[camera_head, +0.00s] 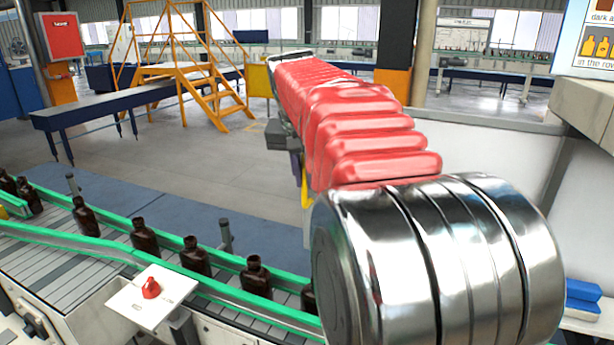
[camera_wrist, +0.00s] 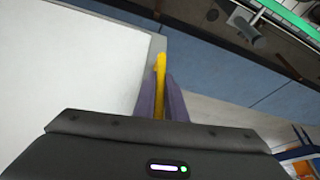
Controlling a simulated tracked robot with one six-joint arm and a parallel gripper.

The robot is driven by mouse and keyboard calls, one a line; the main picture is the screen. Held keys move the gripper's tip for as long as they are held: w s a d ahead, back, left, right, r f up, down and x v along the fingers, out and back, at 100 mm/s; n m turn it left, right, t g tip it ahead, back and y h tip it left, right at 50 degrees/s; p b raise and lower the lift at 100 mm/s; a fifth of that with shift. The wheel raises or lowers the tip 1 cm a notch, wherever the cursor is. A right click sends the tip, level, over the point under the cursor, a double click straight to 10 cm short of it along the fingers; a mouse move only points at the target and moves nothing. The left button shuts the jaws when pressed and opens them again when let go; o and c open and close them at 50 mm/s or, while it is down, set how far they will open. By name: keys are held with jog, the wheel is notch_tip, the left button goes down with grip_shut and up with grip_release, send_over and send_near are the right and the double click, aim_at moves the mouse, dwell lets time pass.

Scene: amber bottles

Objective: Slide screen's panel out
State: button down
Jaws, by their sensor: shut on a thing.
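A large white panel with a grey edge strip (camera_wrist: 70,62) fills the left of the wrist view. A yellow upright handle (camera_wrist: 160,75) stands at that edge. My gripper (camera_wrist: 162,100) has its two purple fingers closed on the yellow handle, one on each side. In the head view my gripper (camera_head: 297,168) is partly hidden behind my red and silver arm, with a strip of the yellow handle (camera_head: 305,190) showing below it. A pale panel in a grey frame (camera_head: 510,160) shows to the right of my arm; my arm hides how it meets the handle.
A conveyor with green rails (camera_head: 85,240) carries several amber bottles (camera_head: 145,237) at lower left. A white plate with a red knob (camera_head: 151,289) stands at its near side. Yellow stairs (camera_head: 190,75) and a blue bench (camera_head: 110,105) are farther back. Open floor lies between.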

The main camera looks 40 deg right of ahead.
jog(key=c, duration=1.8)
grip_release()
jog(key=shift+d, duration=0.1)
jog(key=v, duration=1.3)
jog(key=shift+s+r, duration=0.1)
jog(key=shift+r, duration=0.2)
jog(key=shift+a, duration=0.2)
